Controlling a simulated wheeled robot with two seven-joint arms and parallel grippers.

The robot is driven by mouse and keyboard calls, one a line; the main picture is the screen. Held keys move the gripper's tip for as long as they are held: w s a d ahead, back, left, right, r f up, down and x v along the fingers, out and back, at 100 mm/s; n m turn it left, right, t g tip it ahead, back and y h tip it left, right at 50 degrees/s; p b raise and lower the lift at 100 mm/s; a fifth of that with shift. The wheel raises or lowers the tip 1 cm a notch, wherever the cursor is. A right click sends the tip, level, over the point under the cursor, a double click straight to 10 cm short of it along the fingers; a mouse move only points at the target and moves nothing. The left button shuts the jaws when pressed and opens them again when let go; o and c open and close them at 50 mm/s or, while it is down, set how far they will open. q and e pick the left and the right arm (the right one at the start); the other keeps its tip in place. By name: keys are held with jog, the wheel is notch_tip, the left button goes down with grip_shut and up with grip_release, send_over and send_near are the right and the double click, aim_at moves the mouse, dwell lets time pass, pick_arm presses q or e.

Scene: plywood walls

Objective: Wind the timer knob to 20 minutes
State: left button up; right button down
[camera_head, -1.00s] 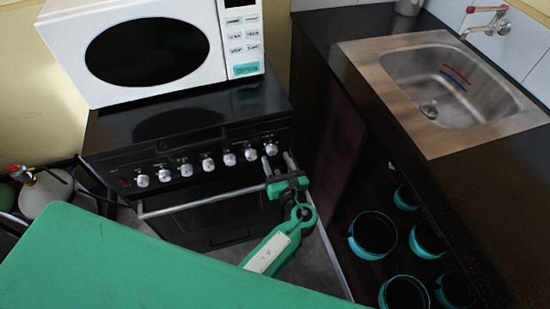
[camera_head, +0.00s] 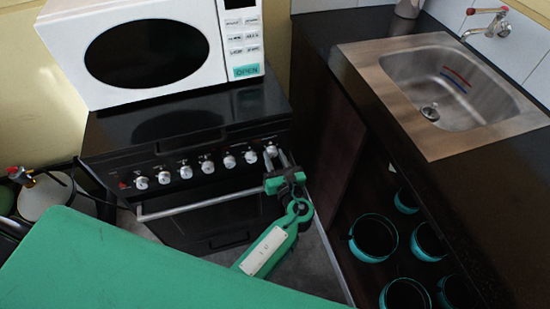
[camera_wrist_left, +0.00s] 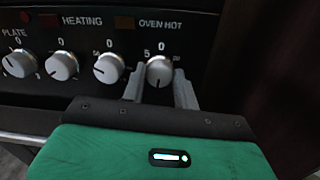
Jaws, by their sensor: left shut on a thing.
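The timer knob (camera_head: 270,151) is the rightmost white knob on the front panel of the black stove. In the left wrist view the timer knob (camera_wrist_left: 159,71) has a 0 above it and a 5 at its upper left; the number on its right is too small to read surely. My left gripper (camera_head: 278,157) reaches up to it from below, with its two grey fingers on either side. In the left wrist view the left gripper (camera_wrist_left: 159,84) is shut on the knob. The knob's exact setting is hard to tell. My right gripper is not in view.
Several other white knobs (camera_head: 208,167) line the stove panel to the left. An oven door handle (camera_head: 190,205) runs below them. A white microwave (camera_head: 236,50) stands on the stove. A dark counter with a sink (camera_head: 400,110) stands right, with several pots (camera_head: 374,237) beneath.

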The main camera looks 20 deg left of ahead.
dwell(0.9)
pick_arm(q)
jog(key=o, duration=1)
jog(key=shift+c, duration=0.2)
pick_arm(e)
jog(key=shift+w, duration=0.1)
pick_arm(q)
jog(key=shift+s+d, duration=0.25)
jog(key=shift+s, duration=0.05)
jog(key=p+v, duration=0.2)
jog(key=v, duration=1.1)
jog(key=shift+p, duration=0.4)
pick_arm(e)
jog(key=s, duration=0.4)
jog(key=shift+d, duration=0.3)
